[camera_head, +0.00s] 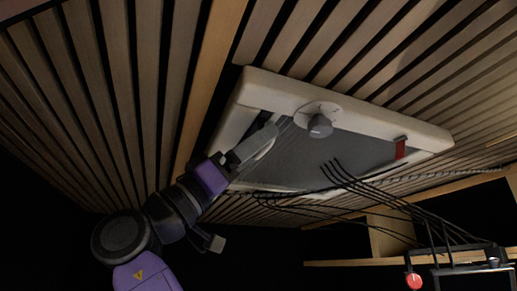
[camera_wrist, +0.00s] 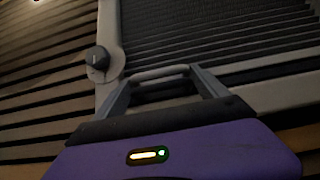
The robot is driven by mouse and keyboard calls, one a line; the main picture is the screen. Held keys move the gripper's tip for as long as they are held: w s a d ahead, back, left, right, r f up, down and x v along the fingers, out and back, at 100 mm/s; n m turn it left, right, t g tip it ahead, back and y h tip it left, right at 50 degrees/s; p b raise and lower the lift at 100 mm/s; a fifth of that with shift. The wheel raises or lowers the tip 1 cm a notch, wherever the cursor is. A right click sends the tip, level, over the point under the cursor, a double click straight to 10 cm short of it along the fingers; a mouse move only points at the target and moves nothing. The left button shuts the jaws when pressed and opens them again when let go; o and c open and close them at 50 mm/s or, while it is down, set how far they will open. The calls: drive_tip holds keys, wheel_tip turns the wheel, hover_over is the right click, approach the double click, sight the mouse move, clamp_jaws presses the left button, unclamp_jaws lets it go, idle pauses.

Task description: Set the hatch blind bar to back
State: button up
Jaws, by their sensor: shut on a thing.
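The hatch (camera_head: 236,112) is set in the slatted ceiling, with a pale frame and a grey pleated blind (camera_head: 345,152) drawn across most of the opening. My gripper (camera_head: 268,137) reaches up to the blind's left end, by a narrow dark gap at the frame. In the wrist view, my gripper (camera_wrist: 165,82) has a pale rounded bar (camera_wrist: 160,73) between its fingers, at the edge of the pleated blind (camera_wrist: 215,30). It is shut on this blind bar. The fingers partly hide the bar in the head view.
A round grey knob (camera_head: 320,126) sits on the frame's upper side and also shows in the wrist view (camera_wrist: 98,59). A red tab (camera_head: 400,148) is at the frame's right end. Black cables (camera_head: 375,190) hang below, near a wooden shelf and a red round object (camera_head: 414,281).

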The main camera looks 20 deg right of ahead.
drive_tip(key=shift+a, duration=0.3)
drive_tip(key=o, duration=2)
drive_tip(key=shift+a, duration=0.1)
drive_tip(key=shift+c, duration=0.2)
drive_tip(key=b+v, duration=0.2)
drive_tip(key=v, duration=0.5)
drive_tip(key=shift+a+f, duration=0.2)
drive_tip(key=shift+f, duration=0.1)
